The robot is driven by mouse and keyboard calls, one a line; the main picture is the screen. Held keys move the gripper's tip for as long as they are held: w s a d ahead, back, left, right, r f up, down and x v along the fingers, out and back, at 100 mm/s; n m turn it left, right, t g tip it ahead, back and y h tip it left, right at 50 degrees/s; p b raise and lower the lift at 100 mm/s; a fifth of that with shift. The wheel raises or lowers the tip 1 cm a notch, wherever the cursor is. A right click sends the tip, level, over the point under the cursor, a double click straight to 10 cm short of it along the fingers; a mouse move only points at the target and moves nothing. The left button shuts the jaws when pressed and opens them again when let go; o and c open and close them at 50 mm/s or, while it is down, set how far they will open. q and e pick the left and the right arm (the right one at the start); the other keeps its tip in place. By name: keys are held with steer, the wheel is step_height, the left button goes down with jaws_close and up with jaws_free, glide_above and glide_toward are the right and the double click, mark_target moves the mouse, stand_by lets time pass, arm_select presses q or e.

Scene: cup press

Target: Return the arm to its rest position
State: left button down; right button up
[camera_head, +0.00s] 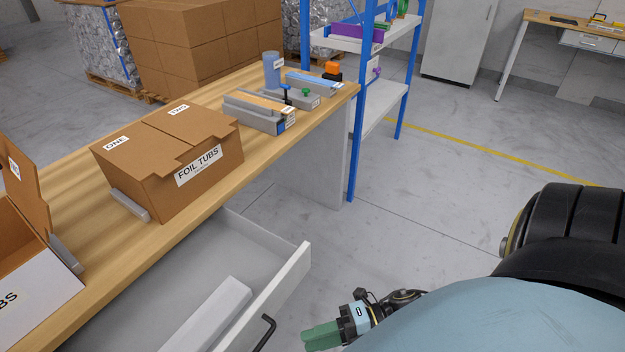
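My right gripper (318,337) shows at the bottom centre of the head view, with green fingers on a dark and silver wrist. It hangs over the floor, just right of the open drawer's (292,276) front and apart from it in the picture. The fingers are seen from the side, so I cannot tell whether they are open or shut. I see nothing held between them. Part of my arm, pale blue and black, fills the lower right. My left gripper is not in view.
The wooden workbench (75,185) bears a closed box marked FOIL TUBS (205,160), an open box (35,300) at left, a blue cup (271,68) and several small fixtures. A blue-framed shelf (384,110) stands behind. The floor (430,210) at right is clear.

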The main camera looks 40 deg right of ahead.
stand_by(0.3)
steer(key=w+d+f+m+t+h, duration=0.3)
steer(key=d+f+m+h, duration=0.5)
steer(key=f, duration=0.4)
steer(key=s+d+f+m+g+h, duration=0.3)
steer(key=s+f+m+h, duration=0.15)
steer(key=f+m, duration=0.55)
steer(key=s+a+f+m+g+h, duration=0.1)
steer(key=s+f+m+g, duration=0.2)
steer(key=s, duration=0.6)
steer(key=s+a+f+m+g+h, duration=0.1)
steer(key=s+f+m+g, duration=0.3)
steer(key=s+f, duration=0.4)
steer(key=shift+s+a+m, duration=0.3)
steer(key=shift+s+a, duration=0.45)
steer(key=shift+s, duration=0.1)
steer(key=shift+w, duration=0.1)
